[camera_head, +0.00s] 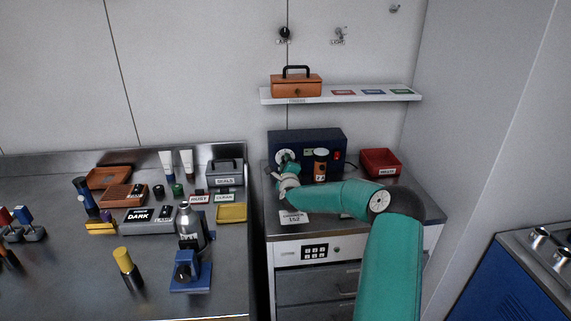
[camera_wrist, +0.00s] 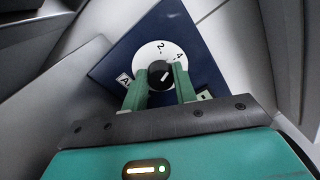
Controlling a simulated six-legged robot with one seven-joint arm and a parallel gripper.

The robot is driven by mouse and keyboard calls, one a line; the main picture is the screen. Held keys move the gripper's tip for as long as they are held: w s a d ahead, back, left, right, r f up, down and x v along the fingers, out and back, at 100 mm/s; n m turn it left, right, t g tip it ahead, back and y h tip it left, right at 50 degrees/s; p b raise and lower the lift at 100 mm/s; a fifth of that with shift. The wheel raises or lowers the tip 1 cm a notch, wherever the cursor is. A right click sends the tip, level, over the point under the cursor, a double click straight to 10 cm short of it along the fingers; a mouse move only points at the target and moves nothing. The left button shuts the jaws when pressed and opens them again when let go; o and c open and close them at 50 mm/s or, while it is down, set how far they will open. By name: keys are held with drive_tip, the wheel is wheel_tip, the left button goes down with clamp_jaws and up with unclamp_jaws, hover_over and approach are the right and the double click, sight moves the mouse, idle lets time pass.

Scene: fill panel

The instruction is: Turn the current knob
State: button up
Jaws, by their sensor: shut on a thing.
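The current knob (camera_wrist: 160,74) is a black round knob with a white pointer line. It sits on a white dial (camera_wrist: 150,52) with the numbers 2 and 4 showing, on a dark blue panel (camera_wrist: 118,62). In the wrist view my gripper (camera_wrist: 160,84) has its two green fingers on either side of the knob and is shut on it. In the head view my gripper (camera_head: 287,172) is at the left part of the dark blue box (camera_head: 318,138), in front of the dial (camera_head: 283,156), and the knob itself is hidden.
A red bin (camera_head: 380,163) is farther right. A card marked 152 (camera_head: 293,218) lies on the counter below. A shelf (camera_head: 345,94) with an orange toolbox (camera_head: 297,86) hangs above.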

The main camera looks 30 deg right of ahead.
drive_tip(key=n, duration=0.6)
drive_tip(key=shift+y, duration=0.3)
drive_tip(key=shift+n, duration=0.3)
drive_tip(key=o, duration=1)
